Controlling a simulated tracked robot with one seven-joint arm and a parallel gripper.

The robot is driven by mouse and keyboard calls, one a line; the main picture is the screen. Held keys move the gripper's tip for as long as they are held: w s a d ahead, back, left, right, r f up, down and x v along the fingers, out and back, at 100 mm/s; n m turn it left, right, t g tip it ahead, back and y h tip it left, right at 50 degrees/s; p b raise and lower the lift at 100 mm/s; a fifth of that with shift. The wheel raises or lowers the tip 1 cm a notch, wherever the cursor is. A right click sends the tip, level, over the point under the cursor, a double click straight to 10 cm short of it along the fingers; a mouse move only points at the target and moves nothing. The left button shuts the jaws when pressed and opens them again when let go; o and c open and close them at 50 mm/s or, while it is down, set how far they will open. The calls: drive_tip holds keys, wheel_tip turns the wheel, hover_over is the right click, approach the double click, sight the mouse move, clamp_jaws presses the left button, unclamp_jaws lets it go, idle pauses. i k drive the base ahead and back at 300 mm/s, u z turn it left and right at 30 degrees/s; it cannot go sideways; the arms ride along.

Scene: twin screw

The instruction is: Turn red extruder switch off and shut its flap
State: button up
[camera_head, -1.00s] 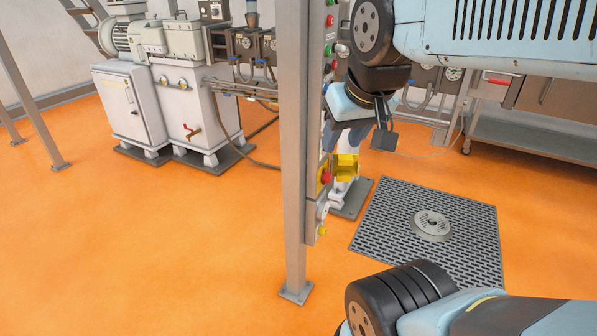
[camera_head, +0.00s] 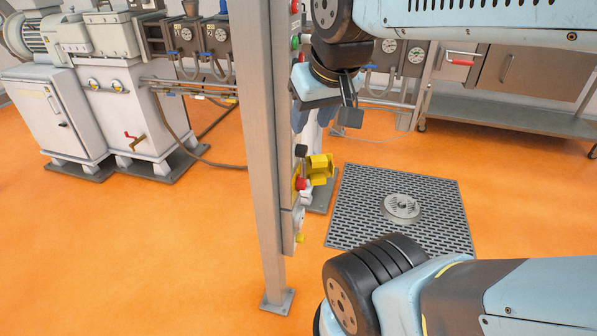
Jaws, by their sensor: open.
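The red switch (camera_head: 301,184) is on the narrow panel fixed along the grey post, near the middle of the view. A yellow flap (camera_head: 321,168) beside it stands out to the right, so it looks open. A small black part (camera_head: 301,151) shows just above the red switch; I cannot tell what it belongs to. The switch's on or off position is too small to tell. My gripper (camera_head: 348,112) hangs above and to the right of the flap, apart from it in the picture. It is open and looks empty, with one dark finger clear and the other mostly hidden.
The grey post (camera_head: 262,150) stands in front of the panel's left side. More buttons (camera_head: 295,42) sit higher on the panel. A floor grate (camera_head: 350,215) with a round drain lies right of the panel. White machine cabinets (camera_head: 55,110) stand at left. Orange floor is open in front.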

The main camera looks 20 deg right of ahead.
sight(300, 183)
drive_tip(key=z, duration=0.55)
drive_tip(key=i, duration=0.25)
drive_tip(key=u, duration=1.8)
drive_tip(key=k, duration=0.85)
drive_tip(key=z, duration=1.15)
drive_tip(key=i, duration=0.9)
drive_tip(key=z, duration=0.05)
